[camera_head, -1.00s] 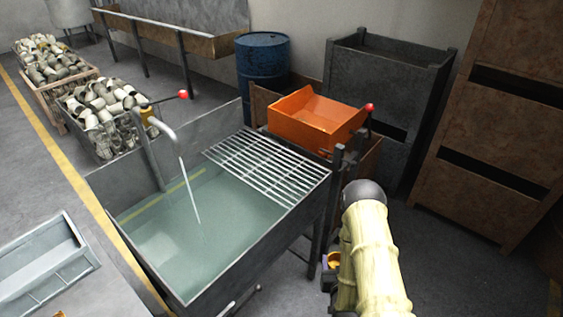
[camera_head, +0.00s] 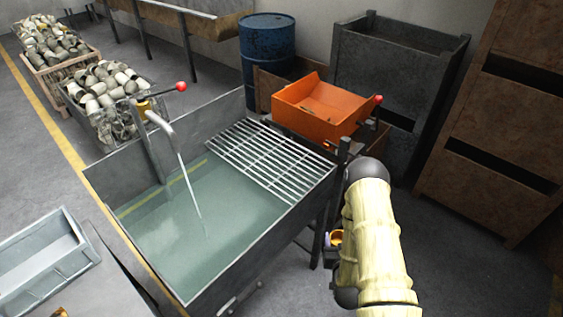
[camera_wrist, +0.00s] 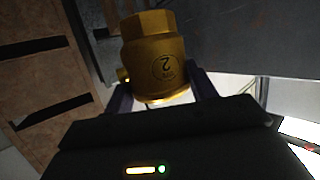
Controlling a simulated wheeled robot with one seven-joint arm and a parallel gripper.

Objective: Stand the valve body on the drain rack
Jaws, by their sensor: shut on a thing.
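The valve body is a brass-coloured piece with a hexagonal end and a round stamp reading 2. It fills the middle of the wrist view (camera_wrist: 160,60), between the two fingers of my gripper (camera_wrist: 160,92), which is shut on it. In the head view a small bit of the brass valve body (camera_head: 336,237) shows beside my arm, right of the tank; most of it and of the gripper is hidden there. The drain rack (camera_head: 270,160) is a bare grid of metal bars across the far right end of the water tank, up and left of my gripper.
The water tank (camera_head: 242,258) has a running spout (camera_head: 160,120) and raised walls. An orange tray (camera_head: 318,108) with a red-knobbed lever (camera_head: 378,99) stands behind the rack. A blue drum (camera_head: 267,60), dark bin (camera_head: 390,85) and rusty crates (camera_head: 495,130) stand behind. Open floor lies at lower right.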

